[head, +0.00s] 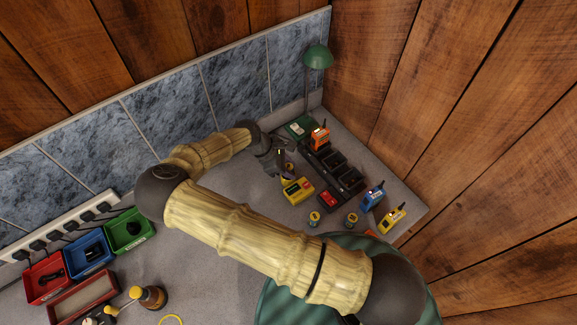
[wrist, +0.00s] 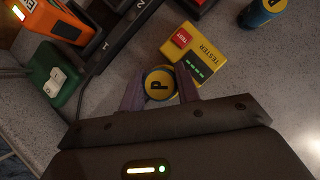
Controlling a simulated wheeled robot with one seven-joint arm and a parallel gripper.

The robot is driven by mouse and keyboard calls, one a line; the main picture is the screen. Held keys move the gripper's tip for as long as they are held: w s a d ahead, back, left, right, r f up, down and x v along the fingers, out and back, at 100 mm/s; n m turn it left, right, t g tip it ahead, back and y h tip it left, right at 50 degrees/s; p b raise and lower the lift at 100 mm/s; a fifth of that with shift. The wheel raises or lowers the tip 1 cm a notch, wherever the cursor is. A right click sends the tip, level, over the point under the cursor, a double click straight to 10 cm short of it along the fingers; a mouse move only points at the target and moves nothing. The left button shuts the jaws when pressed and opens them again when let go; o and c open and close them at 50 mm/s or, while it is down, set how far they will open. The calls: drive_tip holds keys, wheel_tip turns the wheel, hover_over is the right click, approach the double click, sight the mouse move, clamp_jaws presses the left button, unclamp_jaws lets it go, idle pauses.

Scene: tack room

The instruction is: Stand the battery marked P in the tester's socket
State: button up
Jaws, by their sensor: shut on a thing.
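The battery marked P (wrist: 159,83) has a round yellow top with a dark letter P, seen from above in the wrist view. My gripper (wrist: 160,92) is shut on it, with one purple finger on each side; the gripper also shows in the head view (head: 284,168). The yellow tester (wrist: 198,52) has a red TEST button and a dark display with green bars. It lies just beyond the held battery, whose top overlaps its near edge in the picture. The tester also shows in the head view (head: 297,191). I cannot see its socket or the battery's lower end.
Two other yellow-topped batteries (head: 314,218) (head: 351,219) stand on the grey bench. A black charger rack (head: 335,170) holds an orange radio (head: 320,138). Blue (head: 372,195) and yellow radios (head: 392,218) stand right. A green box (wrist: 56,77) and lamp (head: 318,57) are behind.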

drive_tip(key=shift+f, duration=0.15)
drive_tip(key=o, duration=0.7)
drive_tip(key=p+v, duration=0.7)
drive_tip(key=v, duration=0.4)
drive_tip(key=shift+s, duration=0.1)
idle(0.5)
idle(0.6)
